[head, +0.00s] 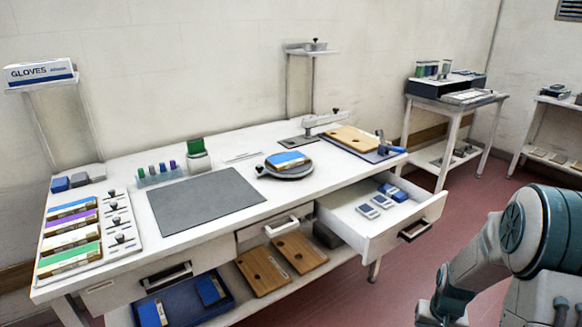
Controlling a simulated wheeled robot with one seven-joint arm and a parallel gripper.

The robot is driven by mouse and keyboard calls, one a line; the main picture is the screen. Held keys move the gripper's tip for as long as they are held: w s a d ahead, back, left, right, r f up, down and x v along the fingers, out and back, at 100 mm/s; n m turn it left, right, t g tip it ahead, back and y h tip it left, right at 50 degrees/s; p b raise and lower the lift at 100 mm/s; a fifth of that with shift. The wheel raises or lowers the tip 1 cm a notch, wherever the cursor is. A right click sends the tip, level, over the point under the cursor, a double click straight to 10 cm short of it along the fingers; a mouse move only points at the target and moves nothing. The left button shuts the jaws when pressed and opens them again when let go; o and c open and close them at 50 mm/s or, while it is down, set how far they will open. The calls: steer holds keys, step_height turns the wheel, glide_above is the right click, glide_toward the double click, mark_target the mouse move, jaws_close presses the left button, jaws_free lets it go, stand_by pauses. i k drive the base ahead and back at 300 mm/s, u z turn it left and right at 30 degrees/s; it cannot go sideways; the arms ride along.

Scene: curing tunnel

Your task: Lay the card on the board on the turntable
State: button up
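The turntable (297,174) is a dark round plate on the white workbench, right of the middle. A board (287,160) with a blue top and a tan edge lies on it. Nothing is clearly seen lying on the blue top. A green upright piece (195,146), which may be the card, stands in a small pale holder at the back of the bench; I cannot tell for certain that it is the card. My arm shows at the lower right, in front of the bench and apart from it. My gripper's fingers are not visible.
A drawer (380,216) stands open at the bench's right front, with blue and grey boxes inside, jutting toward my arm. A grey mat (205,202) lies bare left of the turntable. A wooden board (352,138) lies at the right end. A rack of colored pieces (160,178) stands behind.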

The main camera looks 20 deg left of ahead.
mark_target(287, 158)
steer(key=u, duration=0.65)
steer(key=i, duration=0.15)
